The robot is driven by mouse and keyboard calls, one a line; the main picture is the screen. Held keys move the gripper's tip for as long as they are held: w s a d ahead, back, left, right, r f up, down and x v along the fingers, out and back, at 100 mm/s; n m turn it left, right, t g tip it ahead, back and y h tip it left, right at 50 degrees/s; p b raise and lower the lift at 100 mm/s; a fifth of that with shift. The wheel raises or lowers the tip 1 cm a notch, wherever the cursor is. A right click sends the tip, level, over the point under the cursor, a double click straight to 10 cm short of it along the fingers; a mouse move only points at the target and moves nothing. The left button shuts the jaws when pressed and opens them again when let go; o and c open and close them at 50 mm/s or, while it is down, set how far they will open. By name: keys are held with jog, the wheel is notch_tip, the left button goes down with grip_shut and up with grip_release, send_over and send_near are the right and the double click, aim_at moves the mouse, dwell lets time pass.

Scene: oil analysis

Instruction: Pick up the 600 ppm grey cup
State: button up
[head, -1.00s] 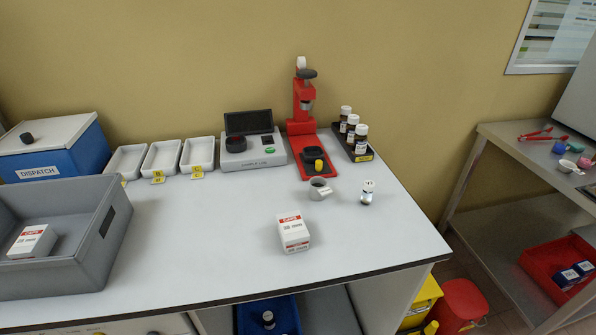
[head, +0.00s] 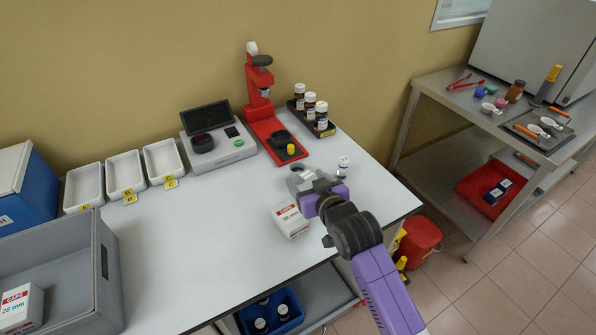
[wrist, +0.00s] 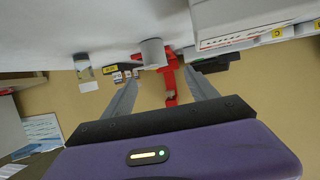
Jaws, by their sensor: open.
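A small grey cup (head: 297,173) stands on the white bench in front of the red press. It is partly hidden by my gripper in the head view, and any ppm label on it cannot be read. My gripper (head: 308,184) is open and right at the cup on its near side. In the wrist view, which is upside down, the cup (wrist: 153,53) shows ahead between the lines of my two spread fingers (wrist: 162,82). I cannot tell whether the fingertips reach around it.
A white caps box (head: 291,221) stands close to the left of my gripper. A small labelled vial (head: 343,166) stands just beyond to the right. Behind are the red press (head: 266,125) and a black rack (head: 325,130) of brown bottles. The bench's left middle is clear.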

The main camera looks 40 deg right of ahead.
aim_at(295, 165)
jog(key=shift+w+d, duration=0.6)
jog(key=shift+f+p+x, duration=0.15)
jog(key=shift+p+x, duration=0.25)
jog(key=shift+x, duration=1.5)
jog(key=shift+f+p+x, duration=0.1)
jog(key=shift+p+x, duration=0.25)
jog(key=shift+x, duration=1.5)
jog(key=shift+s+d, duration=0.1)
jog(key=shift+s, duration=0.05)
jog(key=shift+g, duration=0.3)
jog(key=c, duration=1.4)
